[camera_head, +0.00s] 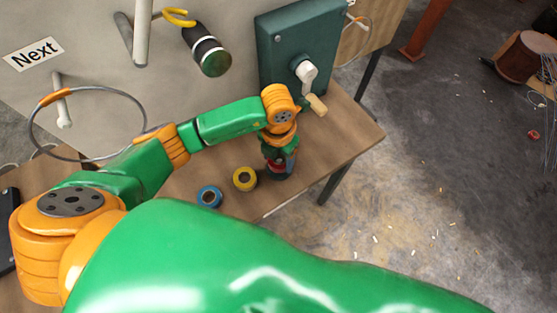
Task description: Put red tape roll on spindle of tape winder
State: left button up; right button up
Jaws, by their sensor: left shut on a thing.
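The tape winder (296,48) is a dark teal box against the back panel. A white part (305,71) and a wooden crank handle (316,105) stick out of its front. My left gripper (279,165) points down over the table near its front edge, in front of and below the winder. It is shut on the red tape roll (275,163), which is mostly hidden by the fingers. From this angle I cannot tell whether the roll touches the table. My right gripper is out of view.
A yellow tape roll (244,179) and a blue tape roll (209,196) lie on the wooden table (340,135) to the left of my left gripper. A black cylinder (207,50) and hooks with a cable loop are on the back panel. My green arm link covers the foreground.

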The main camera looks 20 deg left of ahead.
pick_arm(q)
jog(key=shift+f, duration=1.2)
jog(key=o, duration=1.4)
jog(key=shift+c, duration=0.2)
notch_tip(320, 180, up, 12)
jog(key=shift+r, duration=0.15)
